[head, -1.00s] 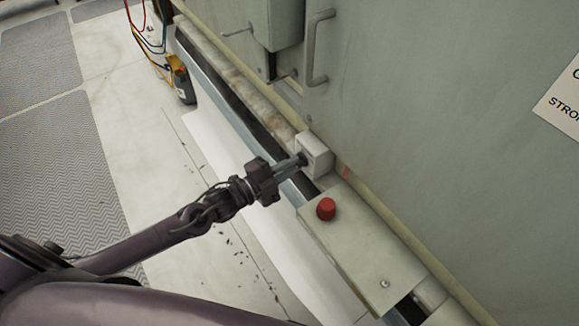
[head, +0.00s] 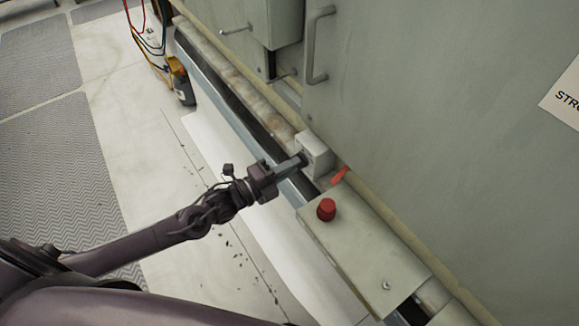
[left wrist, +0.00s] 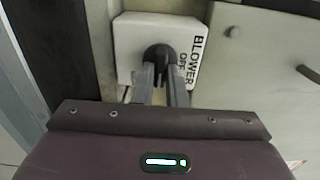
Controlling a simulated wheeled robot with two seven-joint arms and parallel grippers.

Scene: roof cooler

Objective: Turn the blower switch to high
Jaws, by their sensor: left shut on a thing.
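The blower switch is a pale box (head: 319,151) at the foot of the grey cabinet, near the middle of the head view. In the left wrist view its white face (left wrist: 135,35) reads "BLOWER" and "OFF", with the lettering turned sideways. The dark round knob (left wrist: 158,54) sits on that face. My left gripper (head: 298,161) reaches in from the left, and its two narrow fingers (left wrist: 161,78) are shut on the knob. The fingers hide part of the knob, so its pointing direction cannot be told. My right gripper is not in view.
A grey box with a red button (head: 326,209) lies just right of the switch. A small red piece (head: 340,175) shows beside it. The cabinet door with a handle (head: 317,47) rises behind. A yellow-black meter (head: 181,80) with wires stands at upper left.

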